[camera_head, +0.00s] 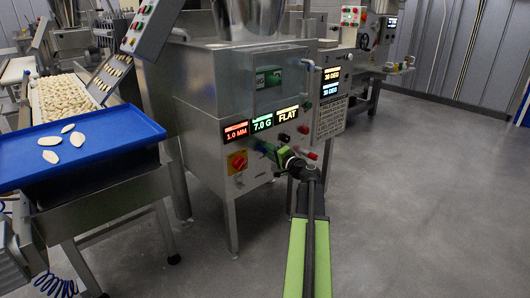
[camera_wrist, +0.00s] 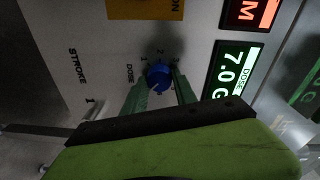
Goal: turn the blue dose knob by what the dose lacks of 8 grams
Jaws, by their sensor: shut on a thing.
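In the head view my gripper (camera_head: 270,149) reaches the panel below the displays and mostly hides the knob.
Beside the dose display are a red 1.0 MM display (camera_head: 236,132) and a FLAT display (camera_head: 287,114). A red rotary switch (camera_head: 238,161) on yellow sits left of my gripper. A blue tray (camera_head: 90,150) with pasta pieces stands left. Open floor (camera_head: 420,190) lies right.

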